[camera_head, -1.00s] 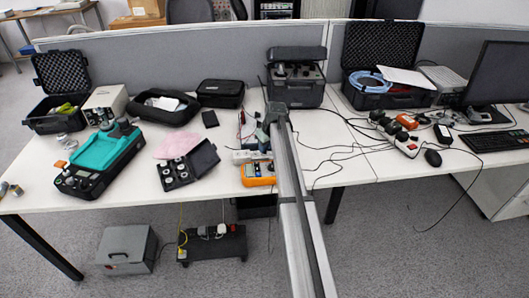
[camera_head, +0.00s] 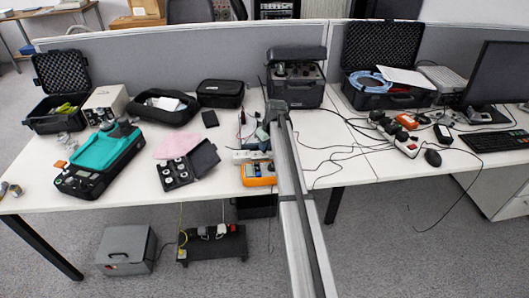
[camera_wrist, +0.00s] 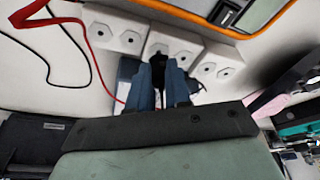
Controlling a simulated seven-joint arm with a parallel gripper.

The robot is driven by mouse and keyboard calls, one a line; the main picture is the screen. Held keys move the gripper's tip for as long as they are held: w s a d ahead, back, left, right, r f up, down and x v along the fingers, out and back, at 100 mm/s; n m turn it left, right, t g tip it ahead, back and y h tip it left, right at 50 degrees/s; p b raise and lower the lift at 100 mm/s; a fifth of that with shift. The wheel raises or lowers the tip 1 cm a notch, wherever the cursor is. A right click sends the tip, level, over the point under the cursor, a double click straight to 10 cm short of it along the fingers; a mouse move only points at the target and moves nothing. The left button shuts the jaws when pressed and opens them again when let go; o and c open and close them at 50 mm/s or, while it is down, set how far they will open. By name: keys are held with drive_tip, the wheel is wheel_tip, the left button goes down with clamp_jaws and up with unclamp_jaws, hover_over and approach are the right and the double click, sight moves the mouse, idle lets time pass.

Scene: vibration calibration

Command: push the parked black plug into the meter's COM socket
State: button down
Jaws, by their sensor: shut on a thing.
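The orange meter (camera_head: 258,174) lies near the table's front edge, left of my arm. In the wrist view, only part of its orange rim (camera_wrist: 215,20) and dark face show, at the top right. Its COM socket cannot be made out. My gripper (camera_wrist: 160,76) has its blue-grey fingers shut on the black plug (camera_wrist: 158,62). The plug stands in front of a white block with hexagonal holes (camera_wrist: 178,52); I cannot tell whether its tip is in a hole or just above it. In the head view, the arm hides most of the gripper.
More white hole blocks (camera_wrist: 114,31) stand in the same row. A red lead (camera_wrist: 78,22) and a black lead loop beside them. An open black case with weights (camera_head: 188,165) lies left of the meter. A large dark case (camera_head: 296,85) stands behind.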

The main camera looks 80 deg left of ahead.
drive_tip(key=shift+r, duration=1.75)
drive_tip(key=shift+d, duration=0.1)
drive_tip(key=shift+w+d+r, duration=0.3)
drive_tip(key=shift+w+d, duration=1)
drive_tip(key=shift+d, duration=0.35)
drive_tip(key=shift+w+d+r, duration=0.3)
drive_tip(key=shift+w+d, duration=0.95)
drive_tip(key=shift+d, duration=0.35)
drive_tip(key=shift+w+d+r, duration=0.3)
drive_tip(key=shift+w+d, duration=1)
drive_tip(key=shift+d, duration=0.35)
drive_tip(key=shift+w+d+f, duration=0.1)
drive_tip(key=shift+f, duration=1.55)
drive_tip(key=shift+f, duration=1.05)
